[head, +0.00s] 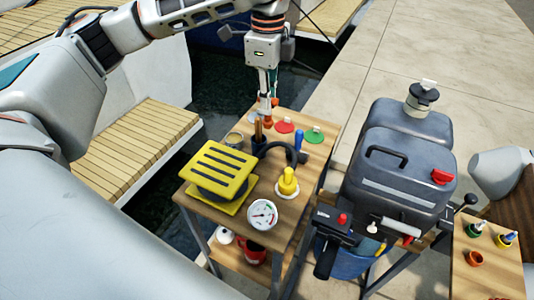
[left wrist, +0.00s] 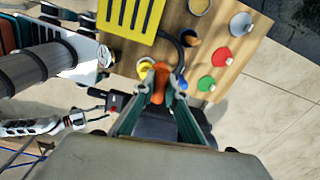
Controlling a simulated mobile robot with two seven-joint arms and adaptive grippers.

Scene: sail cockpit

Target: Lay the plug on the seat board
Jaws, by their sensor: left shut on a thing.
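My left gripper (head: 265,112) hangs over the far part of the small wooden table, pointing down. In the left wrist view its green fingers (left wrist: 160,92) are shut on an orange plug (left wrist: 160,78), held above the tabletop. In the head view the plug is small and hard to separate from the fingers. A slatted wooden seat board (head: 150,135) lies at the left, clear of objects. My right arm seems to enter the left wrist view at lower left; its gripper (left wrist: 88,118) is too small to read.
A grey outboard motor (head: 400,170) stands right. Dark water lies between seat and table.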

